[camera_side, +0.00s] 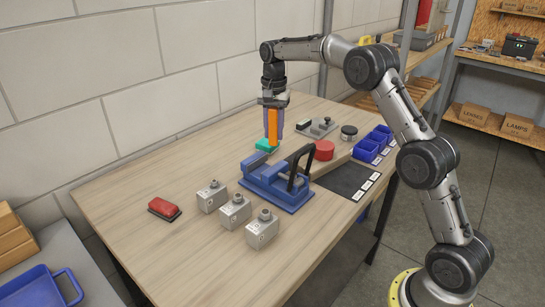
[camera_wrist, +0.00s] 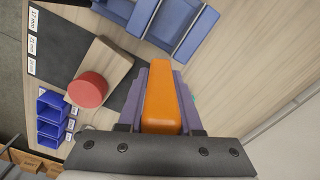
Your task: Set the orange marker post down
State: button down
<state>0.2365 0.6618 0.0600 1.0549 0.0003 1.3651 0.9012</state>
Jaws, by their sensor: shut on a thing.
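The orange marker post (camera_side: 272,128) is upright between the purple fingers of my gripper (camera_side: 273,138), which is shut on it. In the wrist view the post (camera_wrist: 162,100) sits between the two fingers (camera_wrist: 162,68). A teal block (camera_side: 266,145) lies at the lower end of the post in the side view. I cannot tell whether the post touches it or stands behind or above it. In the wrist view the post and gripper hide nearly all of the teal block.
A blue vise-like fixture (camera_side: 275,183) with a black handle stands just in front. A red round piece (camera_side: 324,150), grey metal fixture (camera_side: 317,127) and blue bins (camera_side: 366,151) lie to the right. Several grey blocks (camera_side: 235,210) and a red-topped block (camera_side: 164,208) stand left. The back-left wooden tabletop is clear.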

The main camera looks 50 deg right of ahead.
jog(key=shift+s+d+f+m, duration=0.1)
jog(key=shift+d+f+m, duration=0.1)
jog(key=shift+d, duration=0.35)
jog(key=shift+d+f+m, duration=0.1)
jog(key=shift+d+f, duration=0.1)
jog(key=shift+d, duration=0.3)
jog(key=shift+f, duration=4.65)
jog(key=shift+f, duration=0.15)
jog(key=c, duration=0.6)
grip_release()
